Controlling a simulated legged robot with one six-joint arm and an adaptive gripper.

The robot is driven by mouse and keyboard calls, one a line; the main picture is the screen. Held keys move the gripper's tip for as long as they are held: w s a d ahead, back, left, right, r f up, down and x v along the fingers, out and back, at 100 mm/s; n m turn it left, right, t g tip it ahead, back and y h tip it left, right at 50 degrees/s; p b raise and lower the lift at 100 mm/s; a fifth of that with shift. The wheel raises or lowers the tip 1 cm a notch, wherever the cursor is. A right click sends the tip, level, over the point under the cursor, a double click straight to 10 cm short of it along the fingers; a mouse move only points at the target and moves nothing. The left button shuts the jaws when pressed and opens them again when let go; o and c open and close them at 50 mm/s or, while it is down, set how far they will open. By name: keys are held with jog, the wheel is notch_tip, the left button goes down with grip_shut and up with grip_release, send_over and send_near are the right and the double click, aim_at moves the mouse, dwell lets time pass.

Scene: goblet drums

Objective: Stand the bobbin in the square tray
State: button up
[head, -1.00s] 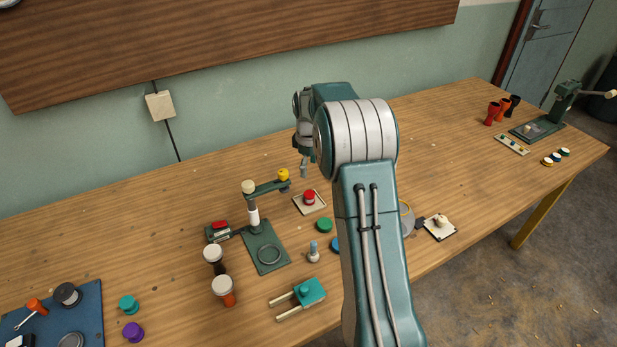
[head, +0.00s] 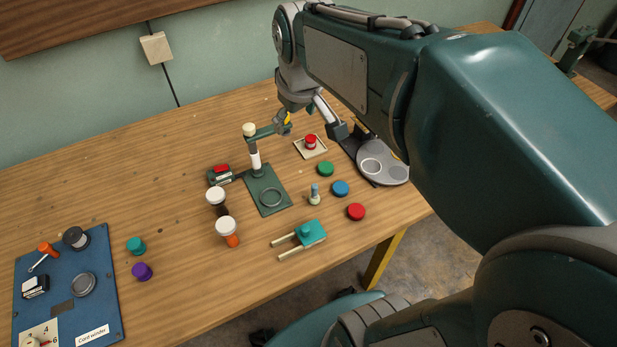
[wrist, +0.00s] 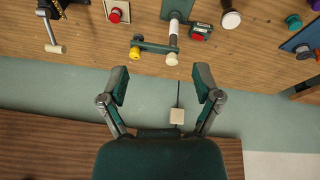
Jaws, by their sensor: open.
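A red spool-shaped piece with a pale band, which looks like the bobbin (head: 311,142), stands upright in the pale square tray (head: 322,152). In the wrist view the bobbin (wrist: 115,15) and the tray (wrist: 125,4) show at the top edge. My gripper (wrist: 161,80) is open with nothing between its fingers, and is apart from the bobbin. In the head view my gripper (head: 284,122) is up and to the left of the tray, partly hidden by its own wrist, near the yellow knob of the green stand.
The green stand (head: 267,190) with its crossarm is left of the tray. Green (head: 326,169), blue (head: 340,188) and red discs (head: 356,212) lie in front. A round grey plate (head: 388,172) is at right. A blue board (head: 70,300) lies at left.

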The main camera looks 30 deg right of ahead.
jog(key=s+a+f+m+t, duration=0.1)
jog(key=s+a+f+m, duration=0.1)
jog(key=s, duration=1.1)
jog(key=shift+a+m+t, duration=0.4)
jog(key=shift+a, duration=0.35)
